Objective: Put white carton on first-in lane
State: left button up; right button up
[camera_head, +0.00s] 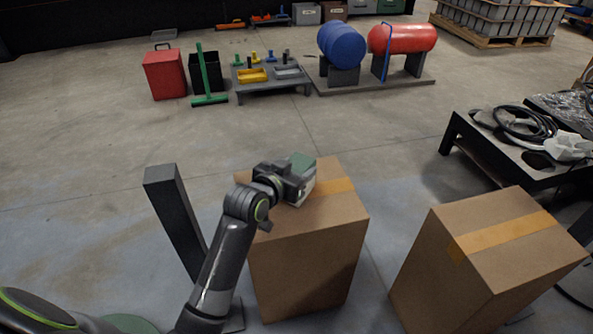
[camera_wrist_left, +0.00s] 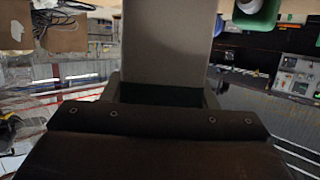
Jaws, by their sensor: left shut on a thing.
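My left gripper (camera_head: 296,180) is over the near cardboard box in the head view, shut on a small pale carton (camera_head: 308,185) that looks to have a green patch on top. In the left wrist view the carton (camera_wrist_left: 168,45) shows as a plain greyish-white panel rising from between the fingers of my left gripper (camera_wrist_left: 162,95), with a dark green strip at its lower end. Much of the carton is hidden by the gripper. I cannot tell whether it touches the box. No lane can be made out for certain. My right gripper is out of view.
Two large taped cardboard boxes stand in front, one below my left gripper (camera_head: 305,250) and one to the right (camera_head: 490,260). A dark post (camera_head: 175,215) stands left of them. A black table (camera_head: 500,160) with cables is at right. Open floor (camera_head: 370,145) lies beyond the boxes.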

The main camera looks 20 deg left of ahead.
pick_arm(q)
jog(key=o, duration=0.7)
jog(key=shift+f, duration=0.1)
jog(key=o, duration=0.4)
